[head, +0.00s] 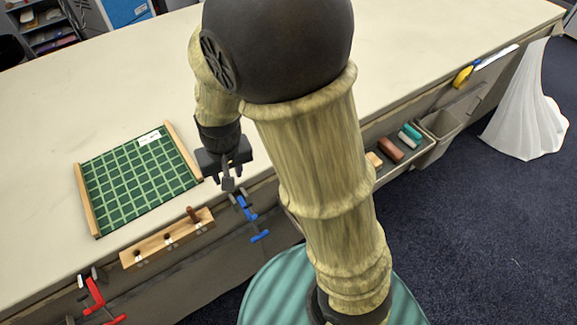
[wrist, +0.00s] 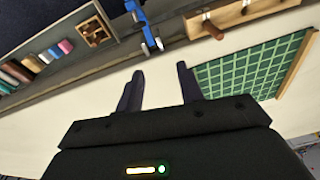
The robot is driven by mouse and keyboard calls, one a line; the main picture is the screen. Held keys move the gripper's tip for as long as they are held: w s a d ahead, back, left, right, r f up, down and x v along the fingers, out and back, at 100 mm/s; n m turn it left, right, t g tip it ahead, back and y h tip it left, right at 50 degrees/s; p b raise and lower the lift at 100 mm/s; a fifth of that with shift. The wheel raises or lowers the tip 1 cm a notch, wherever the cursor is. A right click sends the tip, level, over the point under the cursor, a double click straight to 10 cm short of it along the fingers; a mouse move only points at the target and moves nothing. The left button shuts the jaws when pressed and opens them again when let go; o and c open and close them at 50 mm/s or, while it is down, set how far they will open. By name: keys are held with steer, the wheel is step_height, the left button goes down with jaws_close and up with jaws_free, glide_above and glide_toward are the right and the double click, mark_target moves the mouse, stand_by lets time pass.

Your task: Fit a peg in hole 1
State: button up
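A wooden block (head: 152,250) with holes and small white labels lies along the table's front edge. A brown peg (head: 193,215) stands at its right end. The label numbers are too small to read. In the wrist view the block (wrist: 245,14) is at the top right, with the peg (wrist: 212,30) sticking out of it. My gripper (head: 228,186) is above the table edge, right of the block and apart from it. In the wrist view the gripper (wrist: 160,80) is open, with nothing between its fingers.
A green gridded board (head: 135,180) with wooden side rails lies behind the block. Blue clamps (head: 248,208) and red clamps (head: 95,297) grip the table edge. A tray (head: 376,180) of coloured pieces hangs at the front right. The tabletop's left and back are clear.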

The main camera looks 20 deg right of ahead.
steer(key=s+d+r, duration=0.1)
steer(key=s+d, duration=0.1)
steer(key=d, duration=0.4)
steer(key=s+d+r+m+t, duration=0.1)
steer(key=s+d, duration=0.2)
steer(key=d, duration=0.4)
steer(key=shift+s+r+h, duration=0.35)
steer(key=shift+r+h, duration=0.05)
